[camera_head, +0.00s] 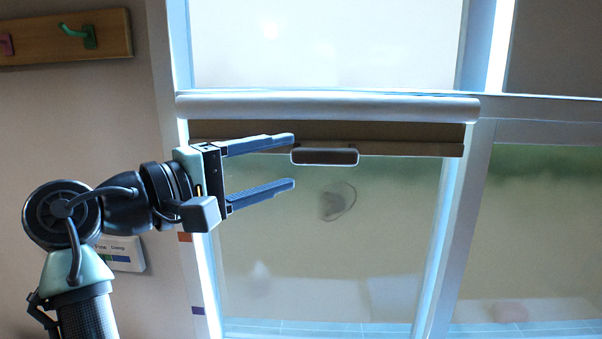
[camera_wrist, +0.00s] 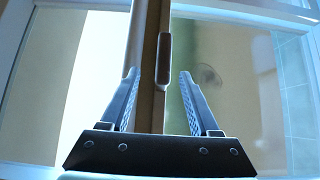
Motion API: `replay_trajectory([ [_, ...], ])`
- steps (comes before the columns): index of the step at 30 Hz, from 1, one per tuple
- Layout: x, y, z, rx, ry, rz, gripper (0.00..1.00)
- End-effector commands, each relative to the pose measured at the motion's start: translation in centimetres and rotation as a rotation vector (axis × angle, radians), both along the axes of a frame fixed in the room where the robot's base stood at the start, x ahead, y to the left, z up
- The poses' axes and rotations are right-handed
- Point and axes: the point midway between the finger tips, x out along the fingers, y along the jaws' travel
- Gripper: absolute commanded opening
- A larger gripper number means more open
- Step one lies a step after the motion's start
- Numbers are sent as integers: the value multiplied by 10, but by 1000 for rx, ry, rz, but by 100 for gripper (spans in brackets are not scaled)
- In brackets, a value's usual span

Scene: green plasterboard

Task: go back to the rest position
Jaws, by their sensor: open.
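My gripper (camera_head: 294,161) is open and empty, its two fingers pointing right in the head view. It is in front of a window with a roller blind. The upper finger's tip appears close to the left end of the blind's pull handle (camera_head: 325,156); I cannot tell whether they touch. In the wrist view my gripper (camera_wrist: 158,75) has its fingers spread, and the blind's handle (camera_wrist: 164,60) shows beyond and between them. The blind's brown lower strip (camera_head: 400,140) hangs just under its white roller tube (camera_head: 330,107).
The window frame (camera_head: 466,200) runs beside and around the glass. A wooden hook rail (camera_head: 30,45) with a green hook is on the wall at upper left. A small white sign (camera_head: 125,252) is behind my arm. The space right of my gripper, before the glass, looks clear.

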Motion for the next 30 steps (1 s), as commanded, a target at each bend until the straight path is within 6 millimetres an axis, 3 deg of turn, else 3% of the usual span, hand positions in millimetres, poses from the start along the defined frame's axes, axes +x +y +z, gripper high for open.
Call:
replay_trajectory([
  [14,-6,5,1,0,0,0,62],
  [17,-1,-1,-4,55,-49,47,62],
  [21,8,-16,-9,239,-223,212,62],
  [25,2,-28,1,458,-444,403,62],
  [28,-17,-38,16,634,-633,562,62],
  [30,-41,-46,31,767,-778,691,62],
])
